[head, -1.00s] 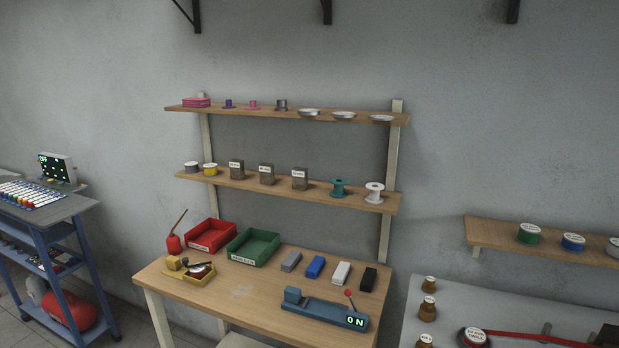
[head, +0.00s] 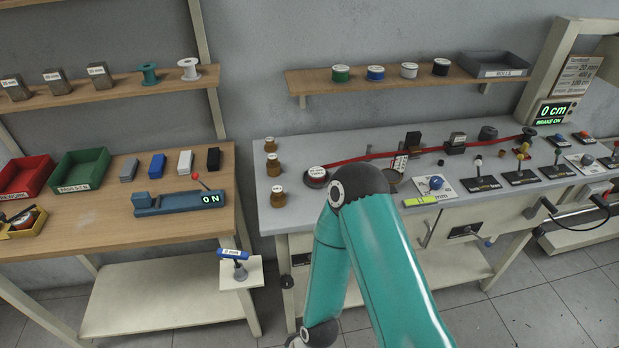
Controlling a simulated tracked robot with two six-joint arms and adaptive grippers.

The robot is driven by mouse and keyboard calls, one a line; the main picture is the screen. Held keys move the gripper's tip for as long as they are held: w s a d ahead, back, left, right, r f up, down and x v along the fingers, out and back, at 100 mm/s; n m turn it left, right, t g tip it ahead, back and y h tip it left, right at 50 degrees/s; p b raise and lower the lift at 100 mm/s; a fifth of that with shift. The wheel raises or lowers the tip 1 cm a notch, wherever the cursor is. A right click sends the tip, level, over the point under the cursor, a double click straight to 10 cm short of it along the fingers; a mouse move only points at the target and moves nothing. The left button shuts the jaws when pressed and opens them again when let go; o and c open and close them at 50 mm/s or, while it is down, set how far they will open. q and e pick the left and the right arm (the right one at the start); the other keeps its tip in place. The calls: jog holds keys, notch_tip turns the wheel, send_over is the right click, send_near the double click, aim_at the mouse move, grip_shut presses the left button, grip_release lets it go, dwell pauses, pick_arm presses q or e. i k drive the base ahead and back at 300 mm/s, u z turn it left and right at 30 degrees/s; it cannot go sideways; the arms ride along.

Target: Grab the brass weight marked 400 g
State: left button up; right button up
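Three brass-coloured weights stand upright in a row at the left end of the grey bench: a far one (head: 270,146), a middle one (head: 273,166) and a near, larger-looking one (head: 278,198). Each has a pale round label on top. The markings are too small to read, so I cannot tell which is the 400 g one. One teal arm of mine rises in front of the grey bench and bends back down, to the right of the weights and apart from them. Neither gripper is in view.
The grey bench (head: 262,222) carries a red belt (head: 430,150), levers and a reel (head: 316,176) near the weights. A wooden table (head: 100,222) with trays and an "ON" device (head: 170,204) stands left, across a gap. A shelf (head: 310,84) with spools hangs above.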

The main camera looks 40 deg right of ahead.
aim_at(277, 196)
jog(key=z, duration=1.55)
jog(key=i, duration=0.1)
jog(key=u, duration=2.5)
jog(key=k, duration=1.3)
jog(key=z, duration=0.8)
jog(key=i, duration=1.05)
jog(key=u, duration=0.05)
